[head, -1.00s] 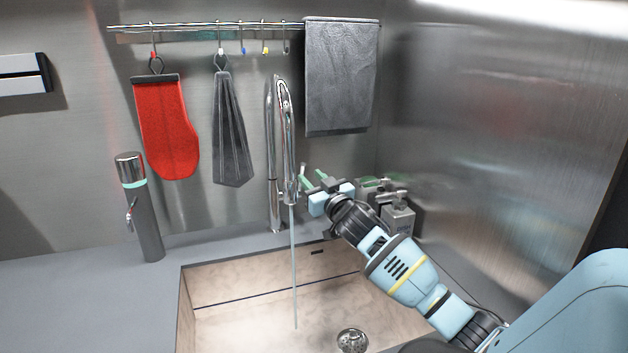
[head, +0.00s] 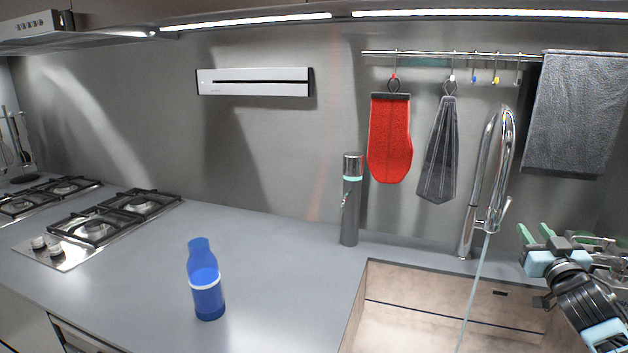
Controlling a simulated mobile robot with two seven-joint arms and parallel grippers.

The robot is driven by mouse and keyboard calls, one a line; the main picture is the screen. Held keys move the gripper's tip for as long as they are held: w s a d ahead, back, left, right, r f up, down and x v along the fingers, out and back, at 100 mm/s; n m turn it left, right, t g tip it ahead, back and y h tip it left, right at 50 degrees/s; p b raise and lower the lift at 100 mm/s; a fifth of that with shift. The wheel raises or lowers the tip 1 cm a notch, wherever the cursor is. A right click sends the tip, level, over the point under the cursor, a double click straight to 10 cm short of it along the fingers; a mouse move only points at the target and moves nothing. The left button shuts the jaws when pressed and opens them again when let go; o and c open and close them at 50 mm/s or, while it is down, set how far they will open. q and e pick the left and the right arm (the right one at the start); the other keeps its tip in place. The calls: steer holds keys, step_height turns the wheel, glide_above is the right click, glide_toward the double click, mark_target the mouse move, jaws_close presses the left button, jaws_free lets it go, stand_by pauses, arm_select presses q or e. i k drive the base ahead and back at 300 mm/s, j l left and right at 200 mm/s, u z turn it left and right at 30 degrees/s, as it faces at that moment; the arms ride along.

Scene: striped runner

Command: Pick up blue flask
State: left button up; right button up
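The blue flask (head: 206,282) stands upright on the grey counter, left of the sink and right of the hob. It has a white band around its middle. My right gripper (head: 534,232) is at the right of the head view, beside the tap and above the right side of the sink. Its two green fingers stand apart with nothing seen between them. It is far from the flask. My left gripper is not in view.
The tap (head: 490,170) runs water into the sink (head: 430,322). A tall metal dispenser (head: 350,205) stands at the sink's back left corner. The hob (head: 100,225) is at the left. The counter (head: 280,265) around the flask is clear.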

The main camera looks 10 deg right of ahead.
mark_target(202, 266)
steer(key=k+j, duration=0.2)
steer(key=k, duration=0.2)
steer(key=k+j, duration=0.15)
steer(key=k, duration=0.25)
steer(key=k+j, duration=0.2)
steer(key=k, duration=0.15)
